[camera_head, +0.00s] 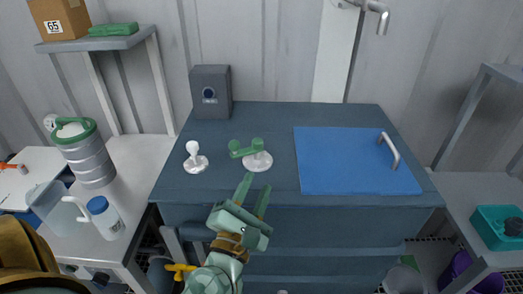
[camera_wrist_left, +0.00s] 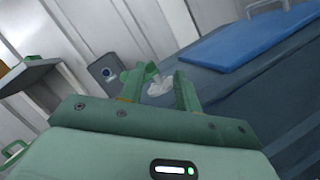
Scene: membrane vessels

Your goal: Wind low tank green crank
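The green crank (camera_head: 246,148) sits on a round white base (camera_head: 258,161) on the dark blue cabinet top, its arm reaching left with a knob at each end. My left gripper (camera_head: 258,182) is open and empty in front of the crank, its two fingers pointing toward it and apart from it in the head view. In the left wrist view the white base (camera_wrist_left: 159,87) shows between the fingers of the gripper (camera_wrist_left: 156,84), and green crank parts overlap the left fingertip. My right gripper is not in view.
A white joystick-like knob (camera_head: 194,158) stands left of the crank. A grey box (camera_head: 210,92) with a dark dial stands behind. A blue lid (camera_head: 350,170) with a metal handle (camera_head: 389,149) covers the right side. A yellow valve handle (camera_head: 180,268) shows low in front.

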